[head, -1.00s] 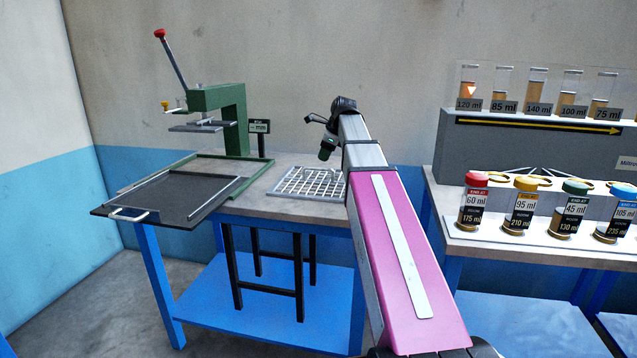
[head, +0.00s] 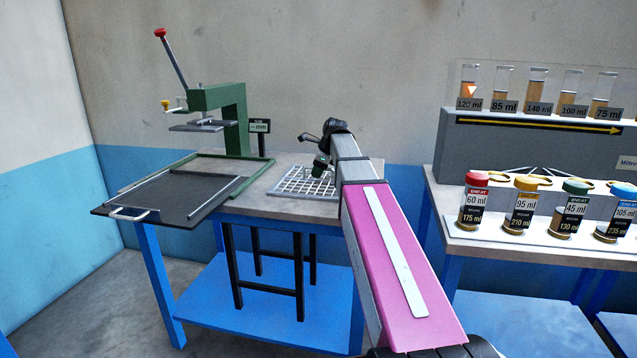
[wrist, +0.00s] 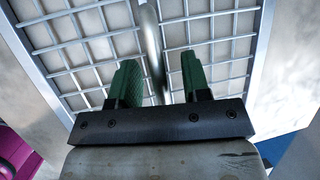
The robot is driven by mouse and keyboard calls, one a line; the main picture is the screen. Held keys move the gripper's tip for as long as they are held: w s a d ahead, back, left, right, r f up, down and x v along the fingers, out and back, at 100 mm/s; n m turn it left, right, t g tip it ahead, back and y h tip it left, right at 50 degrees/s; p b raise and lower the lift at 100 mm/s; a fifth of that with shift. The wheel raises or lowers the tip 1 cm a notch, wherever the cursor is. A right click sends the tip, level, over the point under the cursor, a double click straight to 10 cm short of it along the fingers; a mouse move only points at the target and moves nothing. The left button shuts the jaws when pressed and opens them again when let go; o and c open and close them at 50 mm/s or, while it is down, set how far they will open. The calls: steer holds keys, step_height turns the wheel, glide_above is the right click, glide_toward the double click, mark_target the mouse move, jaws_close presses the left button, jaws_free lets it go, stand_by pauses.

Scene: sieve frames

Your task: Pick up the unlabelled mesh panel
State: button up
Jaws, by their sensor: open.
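The mesh panel (head: 290,186) is a silvery grid in a light metal frame, lying flat on the table's right part in the head view. I see no label on it. In the wrist view the panel (wrist: 262,40) fills much of the picture, with a rounded metal handle bar (wrist: 151,40) across its middle. My gripper (head: 320,166) is low over the panel. In the wrist view my gripper (wrist: 160,78) shows two green fingers, apart and empty, with the handle bar lined up between them. I cannot tell how far the fingertips are above the panel.
A green press (head: 220,97) with a red-knobbed lever stands at the back left of the table. A dark tray (head: 165,197) with a handle sticks out over the table's front left. A small sign (head: 260,127) stands behind. Several labelled bottles (head: 474,203) stand on the right bench.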

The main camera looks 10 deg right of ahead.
steer(key=shift+f, duration=0.2)
stand_by(0.5)
jaws_close()
